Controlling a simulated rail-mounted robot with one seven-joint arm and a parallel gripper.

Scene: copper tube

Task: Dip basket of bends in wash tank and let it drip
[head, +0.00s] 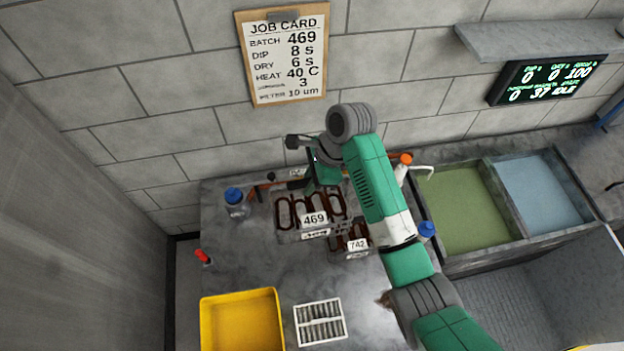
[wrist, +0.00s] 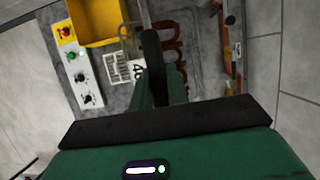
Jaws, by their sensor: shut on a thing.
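A wire basket with the tag 469 (head: 314,219) holds several copper bends and sits on the bench. A smaller basket with the tag 742 (head: 357,244) stands just right of and in front of it. My gripper (head: 308,178) is above the back of basket 469. In the wrist view my fingers (wrist: 151,42) are closed on a grey bar, which seems to be the handle of basket 469; its bends (wrist: 172,45) show beside the fingers. The fingers partly hide the grip. At the right are a green-filled tank (head: 460,210) and a blue-filled tank (head: 540,190); I see no labels on them.
A job card (head: 284,55) reads batch 469, dip 8 s, dry 6 s, heat 40 C. A lit display (head: 545,80) hangs at right. A blue-capped bottle (head: 236,205), yellow tray (head: 242,325) and slotted white block (head: 320,322) are on the bench.

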